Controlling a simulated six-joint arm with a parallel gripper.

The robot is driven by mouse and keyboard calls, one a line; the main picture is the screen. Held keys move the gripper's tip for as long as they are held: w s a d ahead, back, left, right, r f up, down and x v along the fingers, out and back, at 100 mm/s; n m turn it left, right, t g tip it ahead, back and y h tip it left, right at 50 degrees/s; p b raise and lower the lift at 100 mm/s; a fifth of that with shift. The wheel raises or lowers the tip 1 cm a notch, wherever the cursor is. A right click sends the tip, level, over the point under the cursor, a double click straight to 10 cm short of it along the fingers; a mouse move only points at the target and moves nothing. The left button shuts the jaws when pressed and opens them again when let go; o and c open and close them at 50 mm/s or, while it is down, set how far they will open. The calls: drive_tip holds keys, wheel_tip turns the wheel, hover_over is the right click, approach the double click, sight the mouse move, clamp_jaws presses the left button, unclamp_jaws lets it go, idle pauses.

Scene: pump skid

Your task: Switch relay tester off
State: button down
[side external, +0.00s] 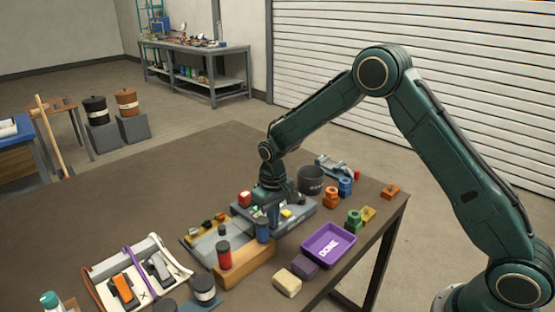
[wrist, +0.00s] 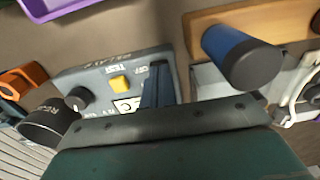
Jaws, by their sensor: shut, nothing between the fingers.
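The relay tester is a grey box (side external: 300,222) near the table's middle, below my gripper. Its panel (wrist: 100,72) shows in the wrist view with a yellow button (wrist: 120,83), a dark round knob (wrist: 80,98) and lettering reading TEST and OFF. My gripper (wrist: 156,82) is shut and empty, pointing down over the panel beside the OFF lettering, right of the yellow button. In the side view my gripper (side external: 273,212) is above the box. Whether the fingertips touch the panel I cannot tell. Any switch under the fingers is hidden.
A blue cylinder (wrist: 235,52) stands close to my gripper on a wooden block (side external: 245,268). A dark pot (side external: 311,181) is behind the tester. A purple tray (side external: 328,243) and several coloured blocks lie to the right. The table's left rear is bare.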

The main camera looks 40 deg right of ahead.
drive_tip(key=shift+f, duration=0.15)
drive_tip(key=shift+r, duration=3.5)
drive_tip(key=shift+r, duration=0.15)
